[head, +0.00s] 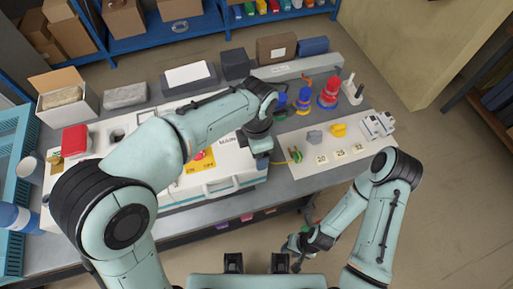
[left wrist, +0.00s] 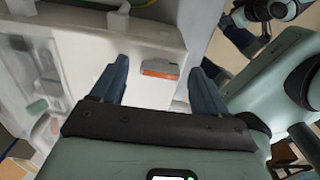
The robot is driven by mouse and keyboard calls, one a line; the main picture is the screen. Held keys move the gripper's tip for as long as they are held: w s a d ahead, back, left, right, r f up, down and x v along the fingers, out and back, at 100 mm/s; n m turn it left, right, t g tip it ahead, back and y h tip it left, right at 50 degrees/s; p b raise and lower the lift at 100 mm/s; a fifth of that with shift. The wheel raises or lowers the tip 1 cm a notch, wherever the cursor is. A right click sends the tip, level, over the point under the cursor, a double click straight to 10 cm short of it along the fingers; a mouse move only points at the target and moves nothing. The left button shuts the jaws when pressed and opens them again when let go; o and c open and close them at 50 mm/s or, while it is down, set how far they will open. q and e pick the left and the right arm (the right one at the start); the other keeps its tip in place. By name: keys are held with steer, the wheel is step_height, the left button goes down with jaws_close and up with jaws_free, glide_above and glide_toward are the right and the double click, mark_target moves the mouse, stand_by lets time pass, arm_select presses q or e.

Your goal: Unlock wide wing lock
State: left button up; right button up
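A white case (head: 235,160) with a front handle and a yellow label lies on the bench, partly hidden behind my left arm. In the left wrist view, a small orange-and-grey latch (left wrist: 160,68) sits on a white face. My left gripper (left wrist: 160,88) is open, its two dark fingers apart on either side of the latch; no contact shows. In the head view, the left gripper (head: 262,168) is at the case's right end, and the latch cannot be made out. My right gripper (head: 290,257) hangs low in front of the bench, its fingers apart and nothing seen between them.
Right of the case, a white board (head: 320,158) holds numbered tags, a yellow block (head: 338,130) and a grey block. Red and blue plugs (head: 328,93) stand behind it. Dark boxes line the back; a red box (head: 76,140) is at left.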

arm_select(q)
steer(key=shift+r, duration=0.1)
step_height(320, 180, up, 13)
steer(key=p, duration=0.2)
arm_select(e)
steer(key=r, duration=0.1)
steer(key=w+r, duration=0.1)
steer(key=shift+w+r, duration=0.3)
stand_by(0.4)
